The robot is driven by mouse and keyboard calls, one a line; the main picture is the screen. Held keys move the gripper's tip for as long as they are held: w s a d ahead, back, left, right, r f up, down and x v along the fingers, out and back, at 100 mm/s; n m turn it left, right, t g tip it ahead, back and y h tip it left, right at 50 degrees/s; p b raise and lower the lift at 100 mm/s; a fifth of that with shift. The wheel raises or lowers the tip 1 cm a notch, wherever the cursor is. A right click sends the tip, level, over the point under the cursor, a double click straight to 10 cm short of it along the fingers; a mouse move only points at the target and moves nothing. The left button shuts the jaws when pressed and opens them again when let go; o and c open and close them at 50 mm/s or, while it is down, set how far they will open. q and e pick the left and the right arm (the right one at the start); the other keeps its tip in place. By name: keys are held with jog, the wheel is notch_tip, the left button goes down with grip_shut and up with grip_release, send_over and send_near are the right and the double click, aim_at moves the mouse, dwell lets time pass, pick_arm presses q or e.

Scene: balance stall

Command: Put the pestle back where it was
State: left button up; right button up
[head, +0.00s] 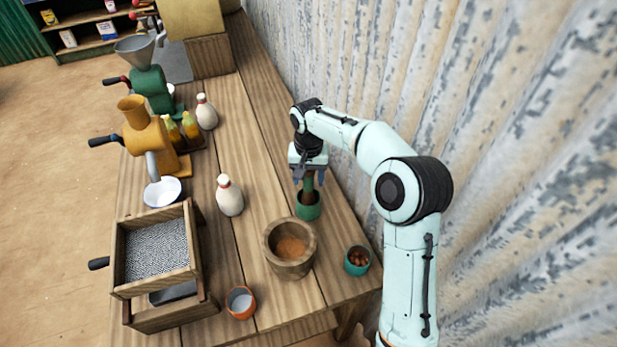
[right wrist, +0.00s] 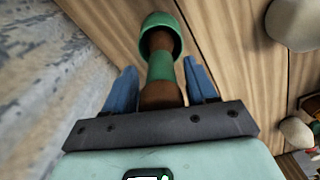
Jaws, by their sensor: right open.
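The pestle (head: 309,184), brown with a green band, stands in a green cup (head: 308,210) near the wall side of the table. My right gripper (head: 307,179) is above the cup, with its fingers on either side of the pestle's upper part. In the right wrist view the blue fingers are open, with gaps to the pestle (right wrist: 160,68), whose lower end is inside the green cup (right wrist: 160,20). A wooden mortar (head: 275,262) with orange-brown powder stands in front of the cup. My left gripper is not in view.
A small teal cup of brown pieces (head: 357,261) stands near the front right edge. An orange cup (head: 240,302), a pale bottle (head: 229,196) and a sieve box (head: 157,250) stand to the left. The corrugated wall (head: 500,150) is close on the right.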

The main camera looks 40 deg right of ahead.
notch_tip(320, 180, up, 12)
jog(key=shift+f+p, duration=0.2)
jog(key=shift+p, duration=0.75)
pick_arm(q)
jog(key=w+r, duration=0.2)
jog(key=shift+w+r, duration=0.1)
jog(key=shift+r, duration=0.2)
